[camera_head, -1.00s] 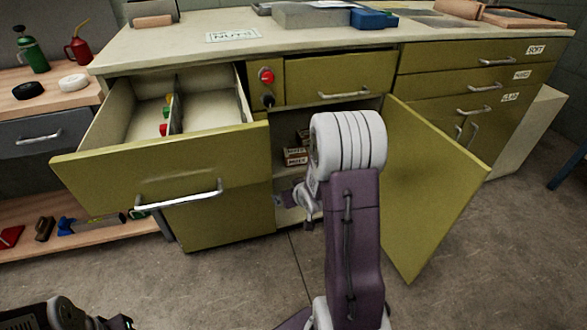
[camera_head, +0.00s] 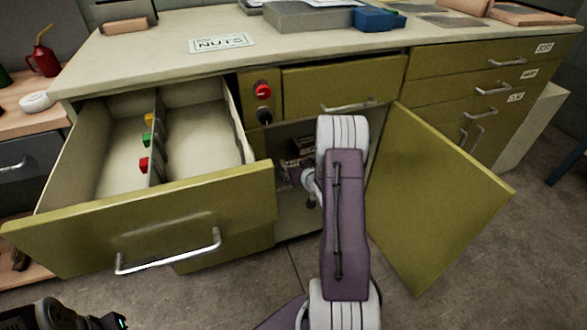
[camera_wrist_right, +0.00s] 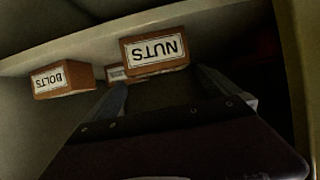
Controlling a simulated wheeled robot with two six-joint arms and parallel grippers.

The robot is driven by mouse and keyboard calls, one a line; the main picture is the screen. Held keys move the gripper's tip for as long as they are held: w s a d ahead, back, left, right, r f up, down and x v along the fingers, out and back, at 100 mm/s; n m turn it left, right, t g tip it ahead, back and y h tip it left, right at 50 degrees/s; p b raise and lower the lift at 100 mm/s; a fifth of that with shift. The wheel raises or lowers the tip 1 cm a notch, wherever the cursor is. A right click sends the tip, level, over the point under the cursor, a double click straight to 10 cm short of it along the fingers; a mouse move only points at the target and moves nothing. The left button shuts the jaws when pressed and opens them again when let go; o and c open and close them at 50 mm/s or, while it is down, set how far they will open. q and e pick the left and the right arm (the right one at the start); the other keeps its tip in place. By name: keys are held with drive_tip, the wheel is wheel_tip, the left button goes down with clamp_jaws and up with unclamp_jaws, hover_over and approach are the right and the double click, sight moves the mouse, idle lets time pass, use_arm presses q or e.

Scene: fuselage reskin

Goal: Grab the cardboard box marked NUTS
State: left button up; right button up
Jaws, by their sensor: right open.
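The cardboard box marked NUTS (camera_wrist_right: 155,50) is inside the open cabinet, its label upside down in the right wrist view. My right gripper (camera_wrist_right: 162,80) is open, with one finger toward each side of this box. The box shows just past the fingertips, and I cannot tell whether they touch it.
A box marked BOLTS (camera_wrist_right: 63,80) stands to the left, and another box (camera_wrist_right: 120,74) is partly hidden behind NUTS. The open cabinet door (camera_head: 435,200) is right of my arm. A pulled-out drawer (camera_head: 150,215) is left. A NUTS card (camera_head: 222,42) lies on the worktop.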

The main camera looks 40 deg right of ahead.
sight(294, 164)
drive_tip(key=b+x, duration=0.1)
drive_tip(key=x, duration=0.1)
drive_tip(key=f+b+x, duration=0.1)
drive_tip(key=x, duration=0.1)
drive_tip(key=shift+f, duration=0.1)
use_arm(q)
wheel_tip(294, 164, down, 3)
drive_tip(key=shift+f, duration=0.15)
use_arm(e)
drive_tip(key=shift+w+d, duration=0.1)
drive_tip(key=shift+r, duration=0.2)
drive_tip(key=shift+c, duration=0.3)
drive_tip(key=c, duration=1.7)
